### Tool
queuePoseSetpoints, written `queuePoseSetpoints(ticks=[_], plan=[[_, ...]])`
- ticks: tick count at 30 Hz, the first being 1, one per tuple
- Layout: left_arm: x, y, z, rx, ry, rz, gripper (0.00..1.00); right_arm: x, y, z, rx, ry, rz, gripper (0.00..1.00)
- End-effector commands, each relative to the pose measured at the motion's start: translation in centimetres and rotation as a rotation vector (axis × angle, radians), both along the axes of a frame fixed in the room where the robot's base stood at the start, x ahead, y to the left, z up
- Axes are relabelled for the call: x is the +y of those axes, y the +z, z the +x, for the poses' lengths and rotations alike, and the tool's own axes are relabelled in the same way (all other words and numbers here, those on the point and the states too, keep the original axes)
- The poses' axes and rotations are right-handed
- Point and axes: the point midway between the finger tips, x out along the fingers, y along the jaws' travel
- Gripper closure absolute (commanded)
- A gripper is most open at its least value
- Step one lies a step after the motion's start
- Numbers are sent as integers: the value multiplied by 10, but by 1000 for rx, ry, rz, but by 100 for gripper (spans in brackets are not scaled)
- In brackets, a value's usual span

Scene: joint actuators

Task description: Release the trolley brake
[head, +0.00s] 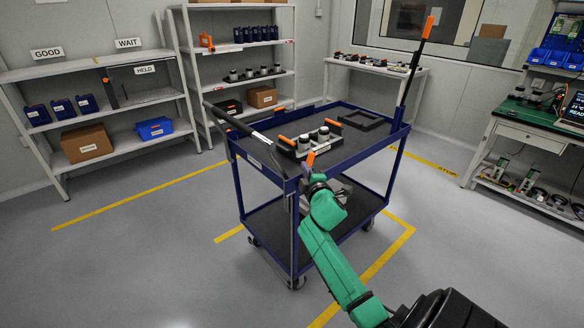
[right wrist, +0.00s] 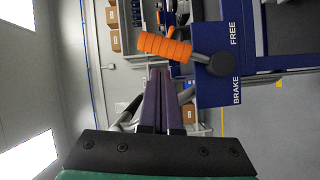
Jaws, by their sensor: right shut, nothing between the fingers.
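The blue trolley (head: 262,212) stands in mid-room. Its brake lever, with an orange grip (right wrist: 165,47) and dark round hub (right wrist: 221,64), is on a blue plate labelled FREE and BRAKE in the right wrist view. The lever points to that picture's left, leaning slightly toward its top, the FREE side. The orange grip also shows at the trolley's near corner in the head view (head: 311,158). My right gripper (right wrist: 160,72) is shut and empty, its fingertips close to the grip on the BRAKE side; contact is unclear. My left gripper is not in view.
The trolley top carries a tray of grey parts (head: 305,143) and an empty black frame (head: 364,120). A tall orange-tipped rod (head: 413,68) stands at its right corner. Shelves (head: 100,100) line the left; a green workbench (head: 530,118) stands right. Floor around the trolley is clear.

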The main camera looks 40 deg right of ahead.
Motion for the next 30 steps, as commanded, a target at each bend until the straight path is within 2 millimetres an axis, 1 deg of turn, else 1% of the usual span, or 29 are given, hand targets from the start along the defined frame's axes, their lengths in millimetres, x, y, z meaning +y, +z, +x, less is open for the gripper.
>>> queuePoseSetpoints(ticks=[1,3,6,9,12,18,30], plan=[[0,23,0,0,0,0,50,-4,13,0,3,0,41,100],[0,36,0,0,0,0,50,-10,13,0,1,0,101,100],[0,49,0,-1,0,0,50,-17,11,0,-2,0,183,100],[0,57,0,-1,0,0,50,-24,8,0,-4,0,254,100],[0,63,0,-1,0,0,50,-28,5,-1,-6,0,307,100],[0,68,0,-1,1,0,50,-35,1,-1,-6,0,304,100],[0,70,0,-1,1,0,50,-38,0,-1,-7,2,301,100]])
